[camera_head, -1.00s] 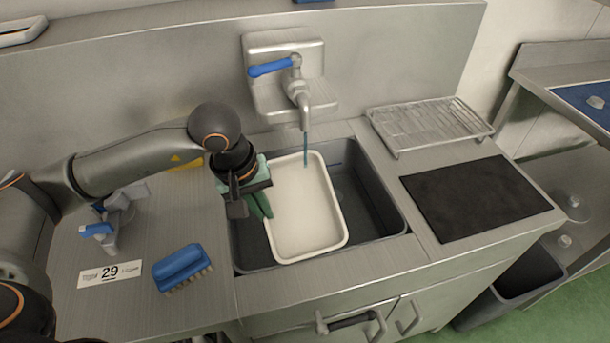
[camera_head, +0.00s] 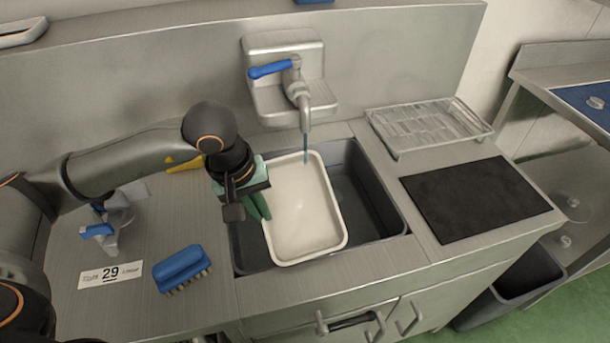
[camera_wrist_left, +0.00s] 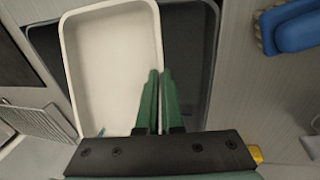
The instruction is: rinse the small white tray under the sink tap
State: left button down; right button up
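The small white tray (camera_head: 300,210) is held over the sink basin (camera_head: 375,195), slightly tilted, with its far end under the tap (camera_head: 300,90). A thin blue stream of water (camera_head: 305,148) runs from the spout down to the tray's far end. My left gripper (camera_head: 259,206) has its green fingers closed on the tray's left wall. In the left wrist view the fingers (camera_wrist_left: 156,100) pinch the wall of the tray (camera_wrist_left: 110,60) on its right side there. The blue tap lever (camera_head: 270,69) points left. My right gripper is not in view.
A blue brush (camera_head: 181,267) and a label marked 29 (camera_head: 110,274) lie on the counter left of the sink. A wire rack (camera_head: 428,125) and a bare black mat (camera_head: 475,198) are on the right. A blue-handled fixture (camera_head: 105,233) stands at the left.

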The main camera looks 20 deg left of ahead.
pick_arm(q)
jog(key=shift+s+d+r+p, duration=0.3)
jog(key=shift+s+r, duration=0.5)
jog(key=shift+s, duration=0.25)
jog(key=shift+s+d+r+p, duration=0.15)
jog(key=shift+s+d+r, duration=0.1)
jog(key=shift+s+r, duration=0.65)
jog(key=shift+s+f, duration=0.1)
jog(key=shift+f, duration=0.05)
